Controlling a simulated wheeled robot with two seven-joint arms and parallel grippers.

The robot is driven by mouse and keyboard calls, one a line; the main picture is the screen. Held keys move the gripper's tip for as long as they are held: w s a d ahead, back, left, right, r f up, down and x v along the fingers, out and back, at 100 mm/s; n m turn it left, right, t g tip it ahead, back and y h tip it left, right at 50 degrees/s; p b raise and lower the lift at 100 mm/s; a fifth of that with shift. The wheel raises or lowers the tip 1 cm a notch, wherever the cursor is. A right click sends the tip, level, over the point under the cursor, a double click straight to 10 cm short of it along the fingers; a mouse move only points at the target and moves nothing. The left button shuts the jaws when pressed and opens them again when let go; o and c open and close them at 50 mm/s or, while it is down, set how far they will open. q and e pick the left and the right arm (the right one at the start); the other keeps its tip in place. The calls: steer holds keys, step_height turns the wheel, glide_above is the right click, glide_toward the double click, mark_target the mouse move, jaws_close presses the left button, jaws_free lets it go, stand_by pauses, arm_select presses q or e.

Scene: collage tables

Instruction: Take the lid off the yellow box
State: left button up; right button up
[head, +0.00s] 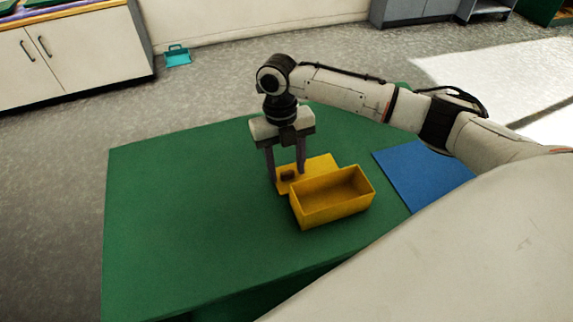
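The yellow box (334,207) stands on the green table (190,210) with its top open, and its inside looks empty. The yellow lid (318,165) is off the box, just behind it and to its left. It looks flat on the table; the box hides part of its edge. The lid has a small dark handle (288,175). My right gripper (287,177) points down over the lid. Its two fingers are apart, one on each side of the handle, with a visible gap. My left gripper is out of view.
A blue mat (422,174) lies at the table's right side, under my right arm. The left half of the table is clear. A white cabinet (80,60) and a teal dustpan (177,56) are far off on the floor behind.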

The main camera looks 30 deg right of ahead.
step_height(320, 180, up, 12)
steer(key=w, duration=0.1)
steer(key=shift+w+r, duration=0.15)
steer(key=shift+w, duration=0.1)
stand_by(0.4)
steer(key=shift+s, duration=0.1)
